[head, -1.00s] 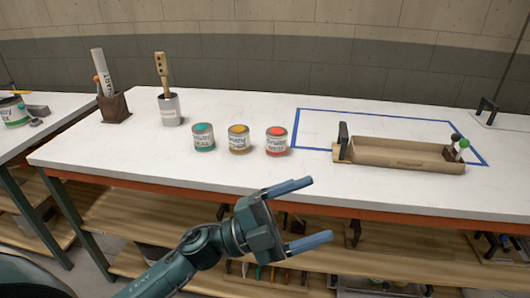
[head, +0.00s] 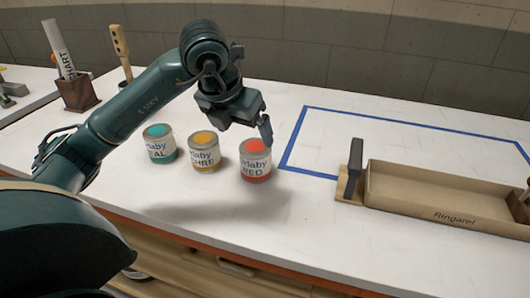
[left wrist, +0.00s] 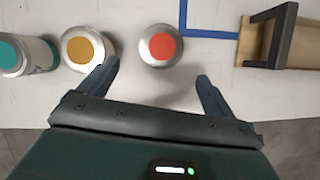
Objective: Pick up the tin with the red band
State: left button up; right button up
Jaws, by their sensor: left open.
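The tin with the red band (head: 256,161) stands upright on the white table, at the right end of a row of three tins. Its lid has a red disc, which also shows in the left wrist view (left wrist: 161,47). My left gripper (head: 255,122) is above and just behind it in the head view, pointing down. In the left wrist view the two fingers (left wrist: 157,80) are spread and empty, with the red tin ahead of the gap between them. The finger on the left is close to the ochre tin (head: 204,151). My right gripper is not in view.
The teal tin (head: 160,143) stands left of the ochre tin. A wooden tray (head: 440,213) with dark handles is at the right. Blue tape (head: 293,140) outlines an area behind it. A brown holder (head: 78,94) stands at the back left.

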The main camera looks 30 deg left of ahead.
aim_at(251, 151)
pick_arm(q)
jog(key=x, duration=0.6)
jog(key=shift+s+f, duration=0.1)
jog(key=shift+s, duration=0.05)
jog(key=shift+w+x, duration=0.15)
jog(key=shift+x, duration=1.45)
jog(key=shift+w+x, duration=0.15)
jog(key=shift+x, duration=1.4)
jog(key=c, duration=1.1)
jog(key=shift+c, duration=0.2)
